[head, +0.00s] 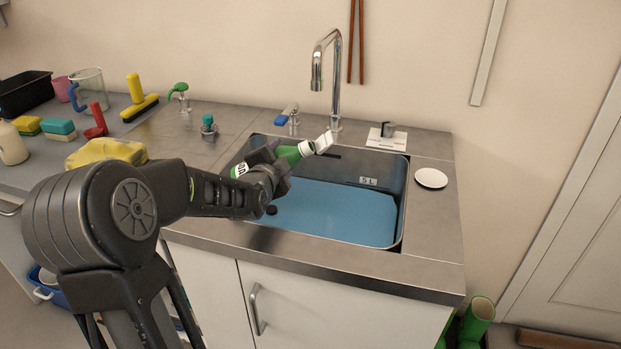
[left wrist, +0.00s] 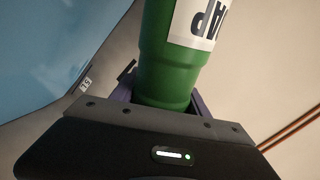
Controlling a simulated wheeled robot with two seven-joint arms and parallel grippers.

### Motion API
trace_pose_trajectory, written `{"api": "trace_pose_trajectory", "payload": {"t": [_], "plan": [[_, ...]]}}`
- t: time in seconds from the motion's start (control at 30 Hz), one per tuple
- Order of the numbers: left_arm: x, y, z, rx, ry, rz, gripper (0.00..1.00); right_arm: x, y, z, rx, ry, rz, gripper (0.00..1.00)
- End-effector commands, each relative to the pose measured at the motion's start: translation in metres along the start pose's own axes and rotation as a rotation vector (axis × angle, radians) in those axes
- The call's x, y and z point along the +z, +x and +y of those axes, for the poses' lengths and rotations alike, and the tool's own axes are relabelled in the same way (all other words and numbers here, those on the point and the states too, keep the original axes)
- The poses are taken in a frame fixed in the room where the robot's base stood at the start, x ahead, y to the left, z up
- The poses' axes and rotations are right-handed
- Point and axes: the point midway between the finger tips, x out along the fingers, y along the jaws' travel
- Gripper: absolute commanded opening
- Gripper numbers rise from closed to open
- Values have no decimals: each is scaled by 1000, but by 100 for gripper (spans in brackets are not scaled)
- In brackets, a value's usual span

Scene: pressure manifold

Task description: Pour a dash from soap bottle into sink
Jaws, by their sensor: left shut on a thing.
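The soap bottle (head: 290,155) is green with a white label and a white cap. It is tilted, with its cap end up and to the right, over the back left part of the sink. My left gripper (head: 268,172) is shut on it; the bottle also shows upside down in the left wrist view (left wrist: 172,60), with part of its label readable. The sink (head: 402,215) is a steel basin holding blue water, with a "5 L" mark on its back wall. No stream from the bottle is visible. My right gripper is in neither view.
A chrome tap (head: 337,85) rises behind the sink. A white disc (head: 431,178) lies on the counter to the right. A yellow cloth (head: 105,152), brushes, sponges and a jug (head: 90,88) stand on the left counter. Green boots (head: 478,318) are on the floor at right.

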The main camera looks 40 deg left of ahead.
Motion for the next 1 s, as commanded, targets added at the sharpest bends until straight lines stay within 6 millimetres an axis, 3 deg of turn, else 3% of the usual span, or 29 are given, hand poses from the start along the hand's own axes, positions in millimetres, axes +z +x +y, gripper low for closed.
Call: {"api": "trace_pose_trajectory", "payload": {"t": [1.0], "plan": [[2, 0, -2, -3, 60, -14, 0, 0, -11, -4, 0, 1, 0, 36]]}}
